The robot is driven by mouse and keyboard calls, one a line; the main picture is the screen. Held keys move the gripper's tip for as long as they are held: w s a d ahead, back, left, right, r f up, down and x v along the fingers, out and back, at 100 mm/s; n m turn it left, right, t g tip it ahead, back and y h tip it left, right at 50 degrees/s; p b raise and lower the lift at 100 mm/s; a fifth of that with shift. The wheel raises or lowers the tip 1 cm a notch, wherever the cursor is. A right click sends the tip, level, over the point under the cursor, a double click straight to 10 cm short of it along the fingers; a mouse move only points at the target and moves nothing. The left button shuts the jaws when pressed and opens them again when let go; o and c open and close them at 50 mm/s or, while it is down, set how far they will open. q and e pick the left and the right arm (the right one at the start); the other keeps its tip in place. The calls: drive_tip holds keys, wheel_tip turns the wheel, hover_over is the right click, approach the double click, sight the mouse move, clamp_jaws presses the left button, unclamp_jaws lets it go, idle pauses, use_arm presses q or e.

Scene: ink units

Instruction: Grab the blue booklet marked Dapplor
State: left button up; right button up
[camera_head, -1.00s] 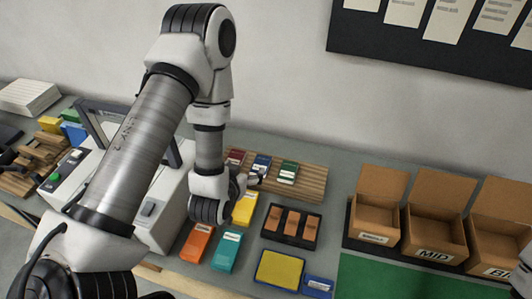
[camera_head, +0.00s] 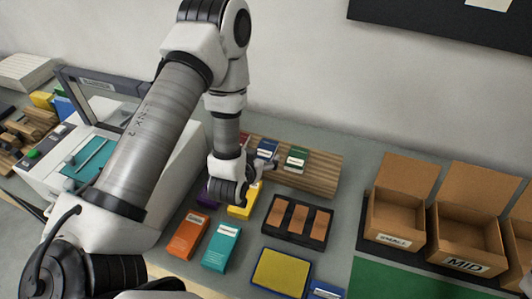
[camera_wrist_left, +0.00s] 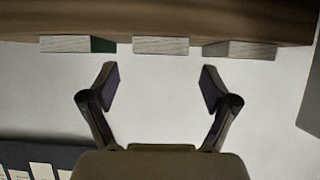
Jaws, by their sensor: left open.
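The blue booklet (camera_head: 266,149) stands on a wooden rack (camera_head: 318,175), between a green booklet (camera_head: 296,158) and a red one mostly hidden by my arm. Its label is too small to read. My left gripper (camera_head: 264,170) is just in front of the rack, close below the blue booklet. In the left wrist view, its two fingers (camera_wrist_left: 160,80) are apart with nothing between them. The pale page edge of the middle booklet (camera_wrist_left: 160,46) lies ahead, roughly centred between the fingers and apart from them. My right gripper is out of view.
Orange (camera_head: 187,234), teal (camera_head: 221,246) and yellow (camera_head: 243,207) boxes lie in front of the rack, near a black tray (camera_head: 297,237) and a yellow pad (camera_head: 282,271). A white machine (camera_head: 180,190) stands left. Open cardboard boxes (camera_head: 397,213) stand right.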

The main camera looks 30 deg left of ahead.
sight(265, 151)
use_arm(q)
drive_tip(key=b+x, duration=0.1)
drive_tip(key=x, duration=0.3)
drive_tip(key=shift+w+f, duration=0.15)
drive_tip(key=shift+w, duration=0.1)
drive_tip(key=shift+s, duration=0.15)
drive_tip(key=c, duration=1.3)
drive_tip(key=shift+o, duration=0.2)
drive_tip(key=shift+r, duration=0.2)
